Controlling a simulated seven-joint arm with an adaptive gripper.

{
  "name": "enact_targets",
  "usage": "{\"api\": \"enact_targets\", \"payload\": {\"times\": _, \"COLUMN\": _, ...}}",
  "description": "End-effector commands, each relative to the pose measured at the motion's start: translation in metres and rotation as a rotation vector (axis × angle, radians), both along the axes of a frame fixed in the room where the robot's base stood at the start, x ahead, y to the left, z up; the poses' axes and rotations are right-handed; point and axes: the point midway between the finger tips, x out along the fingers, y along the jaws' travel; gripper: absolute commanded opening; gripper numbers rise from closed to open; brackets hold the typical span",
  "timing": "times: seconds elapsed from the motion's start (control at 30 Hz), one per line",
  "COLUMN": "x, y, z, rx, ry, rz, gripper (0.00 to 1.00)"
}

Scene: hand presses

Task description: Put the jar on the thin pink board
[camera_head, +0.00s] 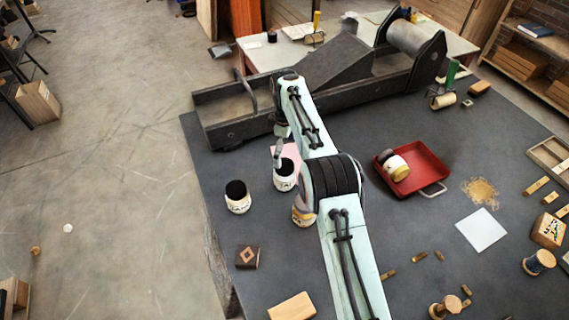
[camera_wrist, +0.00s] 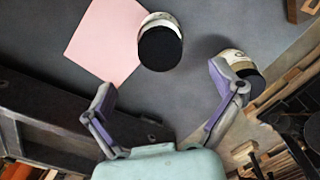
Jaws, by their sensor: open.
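The thin pink board (camera_wrist: 103,42) lies flat on the dark table; in the head view (camera_head: 290,151) my arm hides much of it. A white jar with a black top (camera_head: 285,181) stands at its edge, also in the wrist view (camera_wrist: 160,45); I cannot tell whether it rests on the board. A second similar jar (camera_head: 237,203) stands to its left; in the wrist view (camera_wrist: 247,75) my right finger partly covers it. A third jar (camera_head: 301,217) is partly hidden behind my arm. My gripper (camera_wrist: 170,92) is open and empty, above the table near the first two jars.
A long dark press (camera_head: 235,112) stands behind the board. A red tray (camera_head: 425,171) holding a jar lying on its side is at right. A dark patterned block (camera_head: 247,257) and a wooden block (camera_head: 292,307) lie nearer. The table's left edge is close to the second jar.

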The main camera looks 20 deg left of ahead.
Motion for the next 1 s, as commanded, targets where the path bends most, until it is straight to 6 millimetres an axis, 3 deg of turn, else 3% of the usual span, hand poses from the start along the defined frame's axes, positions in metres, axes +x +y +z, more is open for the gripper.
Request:
{"api": "enact_targets", "payload": {"times": 0.2, "x": 0.0, "y": 0.0, "z": 0.03, "rx": 0.001, "ry": -0.001, "rz": 0.0, "gripper": 0.92}}
{"api": "enact_targets", "payload": {"times": 0.57, "x": 0.0, "y": -0.005, "z": 0.039, "rx": 0.0, "ry": 0.0, "rz": -0.019, "gripper": 0.92}}
{"api": "enact_targets", "payload": {"times": 0.67, "x": -0.001, "y": -0.026, "z": 0.062, "rx": 0.003, "ry": -0.001, "rz": -0.099, "gripper": 0.92}}
{"api": "enact_targets", "payload": {"times": 0.77, "x": -0.012, "y": -0.065, "z": 0.098, "rx": 0.007, "ry": 0.001, "rz": -0.249, "gripper": 0.92}}
{"api": "enact_targets", "payload": {"times": 0.87, "x": -0.039, "y": -0.114, "z": 0.135, "rx": 0.012, "ry": 0.006, "rz": -0.44, "gripper": 0.92}}
{"api": "enact_targets", "payload": {"times": 1.0, "x": -0.101, "y": -0.177, "z": 0.169, "rx": 0.02, "ry": 0.014, "rz": -0.713, "gripper": 0.92}}
